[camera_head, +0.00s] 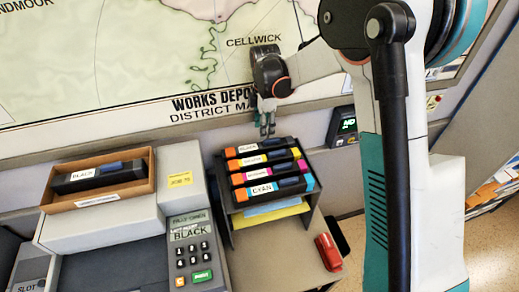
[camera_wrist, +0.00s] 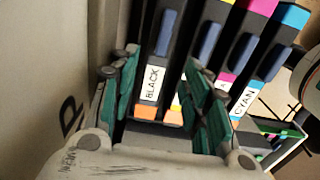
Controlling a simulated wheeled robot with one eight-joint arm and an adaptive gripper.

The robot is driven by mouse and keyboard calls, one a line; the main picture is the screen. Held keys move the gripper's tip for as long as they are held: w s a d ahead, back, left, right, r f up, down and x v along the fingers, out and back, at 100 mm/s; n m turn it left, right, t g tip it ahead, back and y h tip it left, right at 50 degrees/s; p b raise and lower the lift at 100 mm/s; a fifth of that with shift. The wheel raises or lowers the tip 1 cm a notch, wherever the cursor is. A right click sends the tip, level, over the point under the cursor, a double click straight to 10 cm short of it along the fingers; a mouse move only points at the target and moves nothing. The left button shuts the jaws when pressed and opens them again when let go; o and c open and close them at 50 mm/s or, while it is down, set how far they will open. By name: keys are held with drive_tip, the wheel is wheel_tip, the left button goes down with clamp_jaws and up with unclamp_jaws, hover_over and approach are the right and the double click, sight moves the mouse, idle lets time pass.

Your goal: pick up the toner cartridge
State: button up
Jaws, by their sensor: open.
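Several toner cartridges lie in a dark rack (camera_head: 226,222) right of the printer. The rearmost, labelled BLACK (camera_head: 247,148), has an orange end; it also shows in the wrist view (camera_wrist: 153,85). The front one is labelled CYAN (camera_head: 262,189). Yellow- and magenta-marked ones lie between. Another cartridge labelled BLACK (camera_head: 85,176) lies in an open cardboard box (camera_head: 98,200) on the printer. My gripper (camera_head: 267,132) points down at the rack's rear edge. In the wrist view its open fingers (camera_wrist: 163,98) appear either side of the rack's black cartridge; I cannot tell whether they touch it.
The printer (camera_head: 105,235) has a panel (camera_head: 190,230) whose screen reads BLACK. The wall map (camera_head: 130,60) is close behind my gripper. A red stapler-like object (camera_head: 328,252) lies right of the rack. Paper lies on a shelf under the cartridges.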

sight(264, 141)
drive_tip(key=shift+f+p, duration=0.5)
drive_tip(key=shift+f, duration=2.85)
drive_tip(key=shift+c, duration=0.3)
clamp_jaws()
